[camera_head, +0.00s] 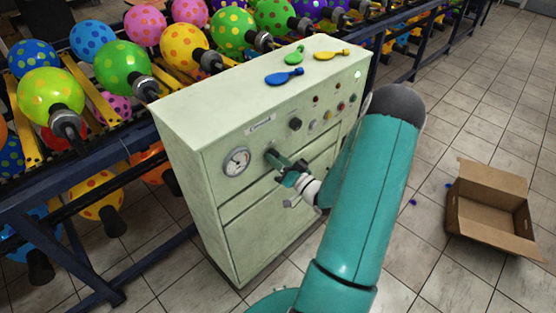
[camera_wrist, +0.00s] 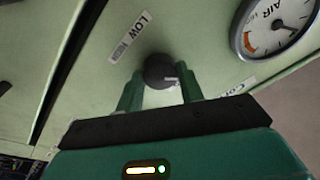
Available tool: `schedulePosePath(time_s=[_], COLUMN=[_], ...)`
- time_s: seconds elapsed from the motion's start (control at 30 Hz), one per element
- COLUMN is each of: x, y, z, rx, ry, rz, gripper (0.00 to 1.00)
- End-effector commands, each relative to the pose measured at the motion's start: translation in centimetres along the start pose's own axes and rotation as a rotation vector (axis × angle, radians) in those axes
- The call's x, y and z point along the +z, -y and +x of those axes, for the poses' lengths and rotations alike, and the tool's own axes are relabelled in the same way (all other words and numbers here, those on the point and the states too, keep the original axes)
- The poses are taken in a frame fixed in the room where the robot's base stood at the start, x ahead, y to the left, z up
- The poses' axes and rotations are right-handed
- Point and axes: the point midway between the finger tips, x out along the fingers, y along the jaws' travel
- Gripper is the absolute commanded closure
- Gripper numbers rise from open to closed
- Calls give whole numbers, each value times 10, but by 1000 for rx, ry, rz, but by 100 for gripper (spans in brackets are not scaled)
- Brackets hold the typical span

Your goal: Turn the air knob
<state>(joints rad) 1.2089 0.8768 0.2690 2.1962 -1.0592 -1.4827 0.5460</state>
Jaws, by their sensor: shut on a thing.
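The air knob (camera_wrist: 160,70) is a round black knob with a light pointer mark on the green panel, beside a LOW/HIGH label (camera_wrist: 131,38). My gripper (camera_wrist: 162,82) is shut on it, with one green finger on each side. In the head view my gripper (camera_head: 283,163) reaches the front of the pale green cabinet (camera_head: 235,205), right of the gauge; its fingers hide most of the knob there. The AIR gauge (camera_wrist: 279,22) is at the upper right of the wrist view and also shows in the head view (camera_head: 236,162).
Blue (camera_head: 284,77), green (camera_head: 294,55) and yellow (camera_head: 332,55) deflated balloons lie on the cabinet top. Racks of inflated dotted balloons (camera_head: 50,97) stand behind and left. An open cardboard box (camera_head: 490,210) sits on the tiled floor at right. Other panel knobs (camera_head: 295,124) are close by.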

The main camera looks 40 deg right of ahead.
Motion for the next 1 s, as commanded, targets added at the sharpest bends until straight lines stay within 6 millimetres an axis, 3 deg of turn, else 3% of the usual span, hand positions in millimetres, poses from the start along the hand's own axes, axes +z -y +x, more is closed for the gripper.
schedulePosePath(time_s=[0.73, 0.77, 0.83, 1.0], x=[0, 0, 0, 0], y=[1, 1, 1, 0], z=[0, 0, 0, 0], rx=[10, 10, 11, 11], ry=[-5, -5, -5, -5], rz=[99, 99, 98, 98], gripper=[86, 57, 43, 41])
